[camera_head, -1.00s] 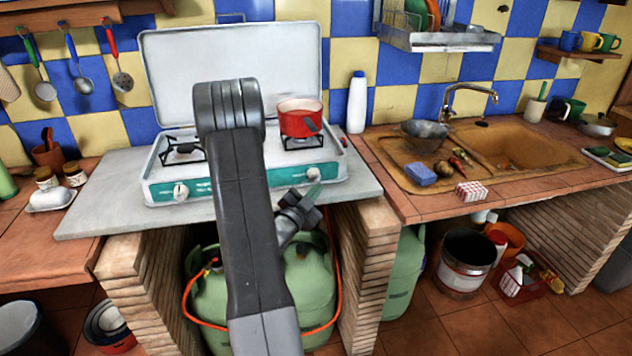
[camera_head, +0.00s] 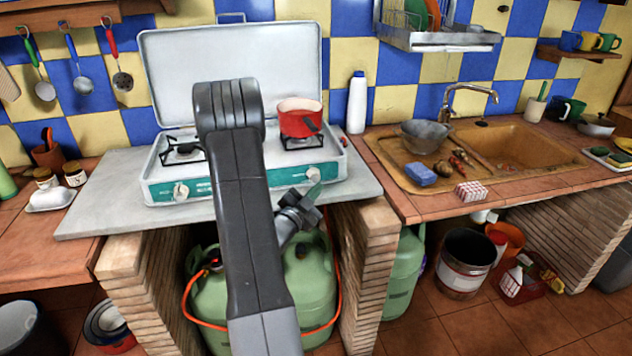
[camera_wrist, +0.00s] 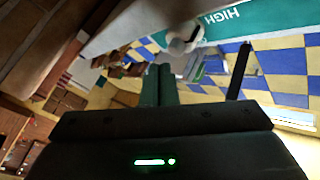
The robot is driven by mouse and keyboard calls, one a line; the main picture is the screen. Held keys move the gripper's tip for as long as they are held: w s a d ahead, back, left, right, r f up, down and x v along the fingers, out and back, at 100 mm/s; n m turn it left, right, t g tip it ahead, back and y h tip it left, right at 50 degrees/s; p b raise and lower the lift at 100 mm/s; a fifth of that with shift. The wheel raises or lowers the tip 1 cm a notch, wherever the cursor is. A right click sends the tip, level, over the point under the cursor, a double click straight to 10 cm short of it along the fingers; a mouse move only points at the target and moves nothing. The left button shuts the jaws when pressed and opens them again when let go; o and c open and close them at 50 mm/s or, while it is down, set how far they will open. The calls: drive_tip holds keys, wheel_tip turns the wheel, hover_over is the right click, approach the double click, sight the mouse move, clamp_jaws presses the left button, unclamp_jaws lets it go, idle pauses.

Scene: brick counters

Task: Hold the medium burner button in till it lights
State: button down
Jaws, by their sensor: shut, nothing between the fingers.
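The white two-burner stove (camera_head: 232,185) stands on a grey slab with its lid up. Its teal front panel carries a white left knob (camera_head: 181,191) and a white right knob (camera_head: 313,171). In the wrist view the right knob (camera_wrist: 184,38) lies just beyond my fingertips, with the word HIGH on the teal panel beside it. My gripper (camera_head: 314,190) is shut and empty, its tip just below and in front of the right knob. The fingers also show in the wrist view (camera_wrist: 159,84). I cannot tell whether they touch the knob. No flame is visible.
A red pot (camera_head: 300,118) sits on the right burner, its dark handle pointing forward. The left burner (camera_head: 184,150) is bare. A white bottle (camera_head: 357,103) stands right of the stove. A green gas cylinder (camera_head: 305,285) with an orange hose is below, between brick pillars.

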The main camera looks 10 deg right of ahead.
drive_tip(key=shift+w, duration=0.1)
drive_tip(key=shift+w+b, duration=0.3)
drive_tip(key=shift+b, duration=0.15)
drive_tip(key=shift+w, duration=0.4)
idle(2.0)
drive_tip(key=shift+b, duration=0.35)
drive_tip(key=shift+s+b, duration=0.55)
drive_tip(key=shift+s, duration=0.25)
drive_tip(key=shift+s, duration=0.1)
drive_tip(key=s+b, duration=0.2)
drive_tip(key=s, duration=0.2)
drive_tip(key=shift+s+d+b, duration=0.1)
drive_tip(key=shift+s+b, duration=0.25)
drive_tip(key=shift+s, duration=0.05)
